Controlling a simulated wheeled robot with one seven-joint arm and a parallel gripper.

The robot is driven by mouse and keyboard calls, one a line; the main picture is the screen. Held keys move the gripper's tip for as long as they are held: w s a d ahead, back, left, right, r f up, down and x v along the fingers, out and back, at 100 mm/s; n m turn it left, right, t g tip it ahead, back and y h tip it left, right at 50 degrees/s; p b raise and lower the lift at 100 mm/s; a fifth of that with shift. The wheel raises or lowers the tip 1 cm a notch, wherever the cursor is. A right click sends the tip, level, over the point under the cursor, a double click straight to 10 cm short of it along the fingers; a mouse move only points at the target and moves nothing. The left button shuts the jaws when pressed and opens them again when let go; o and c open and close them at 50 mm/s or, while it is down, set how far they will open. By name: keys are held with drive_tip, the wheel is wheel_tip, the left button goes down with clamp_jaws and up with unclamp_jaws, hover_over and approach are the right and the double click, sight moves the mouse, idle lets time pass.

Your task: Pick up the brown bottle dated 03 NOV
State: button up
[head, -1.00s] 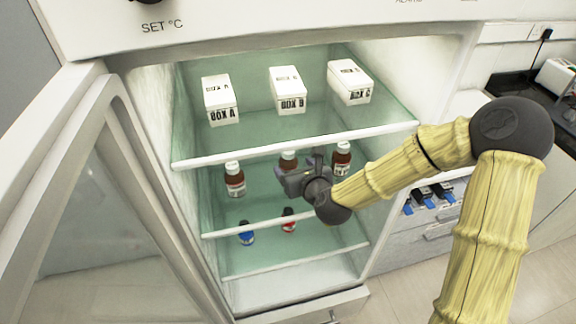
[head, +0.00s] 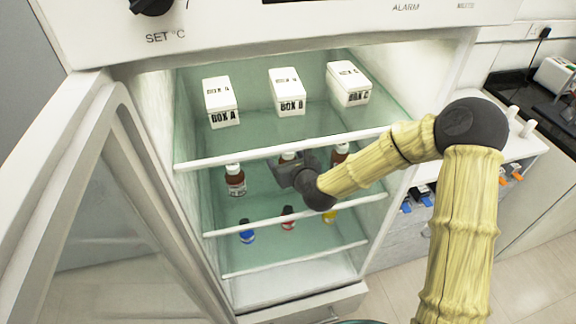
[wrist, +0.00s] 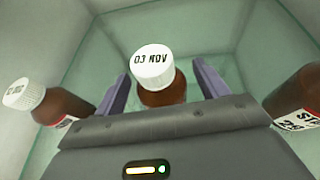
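Three brown bottles with white caps stand on the middle glass shelf of the open fridge. In the wrist view, the middle bottle (wrist: 160,78) has "03 NOV" on its cap. It stands between the two purple fingers of my gripper (wrist: 165,88), with a gap visible on each side. In the head view, my gripper (head: 290,172) covers most of this bottle, and only its cap (head: 288,157) shows. The left brown bottle (head: 235,181) also shows in the wrist view (wrist: 58,105). The right brown bottle (head: 340,153) is partly behind my arm.
White boxes A (head: 220,103), B (head: 287,92) and C (head: 348,84) stand on the shelf above. Small bottles with blue (head: 246,232), red (head: 288,218) and yellow (head: 329,215) parts stand below. The fridge door (head: 110,200) is open at left.

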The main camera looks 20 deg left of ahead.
drive_tip(key=c, duration=1.1)
drive_tip(key=shift+r, duration=0.15)
